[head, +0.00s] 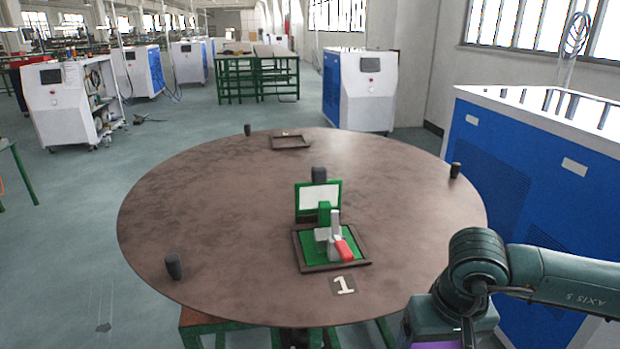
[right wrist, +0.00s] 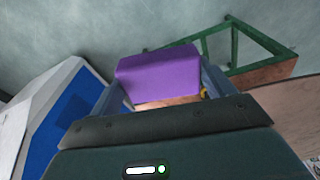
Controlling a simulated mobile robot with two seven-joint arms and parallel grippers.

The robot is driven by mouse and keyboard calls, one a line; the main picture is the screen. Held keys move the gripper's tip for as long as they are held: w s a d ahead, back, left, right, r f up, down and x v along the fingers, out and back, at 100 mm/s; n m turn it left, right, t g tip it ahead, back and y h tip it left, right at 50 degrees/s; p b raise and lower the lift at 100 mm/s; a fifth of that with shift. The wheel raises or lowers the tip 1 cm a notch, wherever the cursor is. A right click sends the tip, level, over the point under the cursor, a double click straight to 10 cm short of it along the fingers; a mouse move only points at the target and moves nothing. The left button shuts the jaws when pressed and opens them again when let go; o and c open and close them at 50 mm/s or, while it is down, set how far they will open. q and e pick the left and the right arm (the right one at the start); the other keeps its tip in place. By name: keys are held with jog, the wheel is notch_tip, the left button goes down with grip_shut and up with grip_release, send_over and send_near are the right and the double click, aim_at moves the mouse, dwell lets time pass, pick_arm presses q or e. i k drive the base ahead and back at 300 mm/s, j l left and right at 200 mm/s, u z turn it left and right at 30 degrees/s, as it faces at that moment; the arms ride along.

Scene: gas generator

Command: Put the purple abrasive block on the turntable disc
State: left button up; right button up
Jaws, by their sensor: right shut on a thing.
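The turntable disc (head: 210,215) is a large round brown plate in the middle of the head view. Its edge also shows at the right of the right wrist view (right wrist: 290,105). The purple abrasive block (right wrist: 158,73) is between the fingers of my right gripper (right wrist: 168,80), which is shut on it. In the head view only a sliver of purple (head: 438,345) shows at the bottom edge, below my right wrist and outside the disc's front right rim. The fingers are hidden there. My left gripper is not in view.
A green clamp fixture (head: 318,225) stands in a dark tray by a "1" label (head: 344,284). An empty dark frame (head: 291,142) lies at the back of the disc. Dark knobs (head: 174,266) stand near the rim. A blue and white cabinet (head: 520,170) stands close on the right.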

aim_at(400, 203)
jog(key=i+l, duration=0.1)
jog(key=l, duration=0.25)
jog(key=i+l+u, duration=0.1)
jog(key=l, duration=0.25)
jog(key=i+l, duration=0.15)
jog(key=l, duration=0.25)
jog(key=i+l+u, duration=0.1)
jog(key=l, duration=0.25)
jog(key=i+l, duration=0.1)
jog(key=l, duration=0.3)
jog(key=i+u, duration=0.05)
